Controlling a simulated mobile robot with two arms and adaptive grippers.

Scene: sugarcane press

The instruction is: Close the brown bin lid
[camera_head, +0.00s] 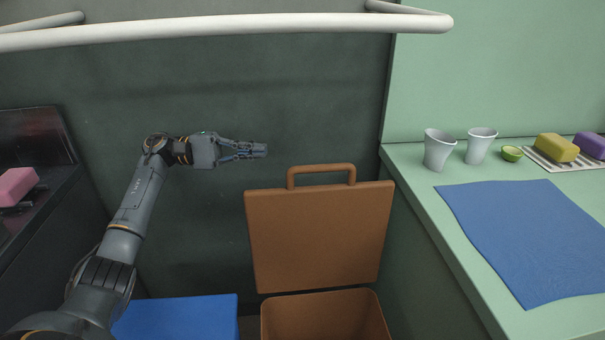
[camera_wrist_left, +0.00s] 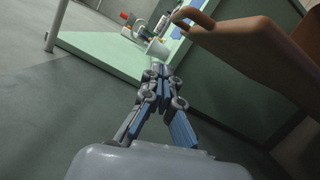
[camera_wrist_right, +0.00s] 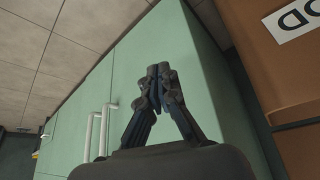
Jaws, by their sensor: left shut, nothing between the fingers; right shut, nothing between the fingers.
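The brown bin (camera_head: 325,318) stands low at the front middle of the head view. Its lid (camera_head: 318,238) is open and stands upright behind the bin's mouth, with a loop handle (camera_head: 321,170) on its top edge. My left gripper (camera_head: 262,150) is shut and empty, above and left of the lid, apart from it. In the left wrist view the lid (camera_wrist_left: 255,50) and its handle (camera_wrist_left: 192,14) show at the upper right, beyond the shut fingers (camera_wrist_left: 163,82). My right gripper (camera_wrist_right: 158,82) is shut and empty in its wrist view, left of a brown surface with a white label (camera_wrist_right: 293,20).
A blue box (camera_head: 178,318) stands left of the bin. The green counter (camera_head: 430,200) at right holds two cups (camera_head: 439,150) (camera_head: 481,146), a lime half (camera_head: 512,154), sponges (camera_head: 556,148) and a blue mat (camera_head: 530,235). A pink block (camera_head: 17,186) lies far left. White rails cross the top.

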